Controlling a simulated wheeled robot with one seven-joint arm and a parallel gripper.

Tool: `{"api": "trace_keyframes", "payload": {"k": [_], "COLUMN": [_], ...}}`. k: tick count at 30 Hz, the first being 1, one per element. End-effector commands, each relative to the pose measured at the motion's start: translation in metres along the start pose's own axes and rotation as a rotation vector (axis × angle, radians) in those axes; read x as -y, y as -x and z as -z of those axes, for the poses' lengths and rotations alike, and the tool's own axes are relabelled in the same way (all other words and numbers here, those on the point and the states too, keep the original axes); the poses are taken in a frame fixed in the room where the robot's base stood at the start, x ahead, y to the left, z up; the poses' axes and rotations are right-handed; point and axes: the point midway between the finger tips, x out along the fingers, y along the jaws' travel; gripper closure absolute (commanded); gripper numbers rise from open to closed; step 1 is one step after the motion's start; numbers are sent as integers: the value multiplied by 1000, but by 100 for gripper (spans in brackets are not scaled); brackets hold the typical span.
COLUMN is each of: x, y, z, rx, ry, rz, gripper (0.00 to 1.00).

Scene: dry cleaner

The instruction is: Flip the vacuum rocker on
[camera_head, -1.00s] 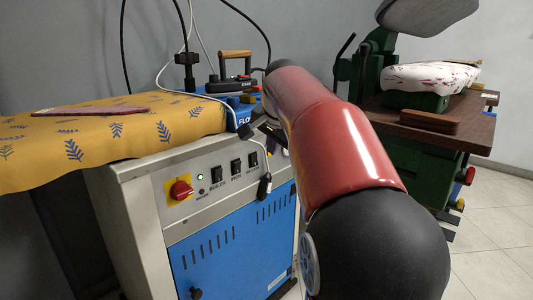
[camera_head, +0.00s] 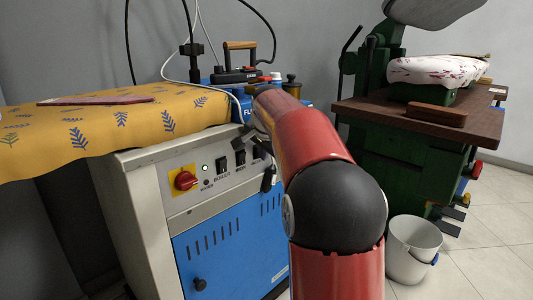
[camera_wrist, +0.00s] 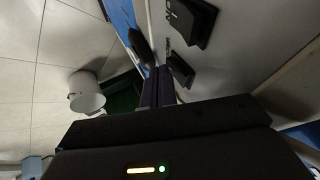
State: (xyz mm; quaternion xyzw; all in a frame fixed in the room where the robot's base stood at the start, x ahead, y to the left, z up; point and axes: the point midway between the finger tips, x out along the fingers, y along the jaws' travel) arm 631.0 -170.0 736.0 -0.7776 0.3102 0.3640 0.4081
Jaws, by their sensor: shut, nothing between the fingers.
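The control panel on the cream and blue machine carries black rockers in the head view. One labelled boiler (camera_head: 221,165) and a middle one (camera_head: 240,157) show plainly; the rightmost, the vacuum rocker, is largely covered by my arm and gripper. In the wrist view two black rockers show, and the lower one, seemingly the vacuum rocker (camera_wrist: 181,69), lies just right of my fingertips. My gripper (camera_wrist: 158,72) is shut and empty, its fingers pointing toward the panel. I cannot tell whether it touches the rocker, nor the rocker's position.
A red rotary switch on a yellow plate (camera_head: 184,180) and a green light sit left of the rockers. A white bucket (camera_head: 413,247) stands on the floor at right, before the green press.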

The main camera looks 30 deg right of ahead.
Motion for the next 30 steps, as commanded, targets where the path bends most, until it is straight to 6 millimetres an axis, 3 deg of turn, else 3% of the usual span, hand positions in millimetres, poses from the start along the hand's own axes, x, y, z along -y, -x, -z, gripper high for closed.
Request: {"api": "trace_keyframes", "payload": {"k": [8,30], "x": [0,10], "y": [-7,11], "z": [-3,6], "rx": [-9,-10], "ry": [-18,-18], "rz": [44,50], "gripper": [100,100]}}
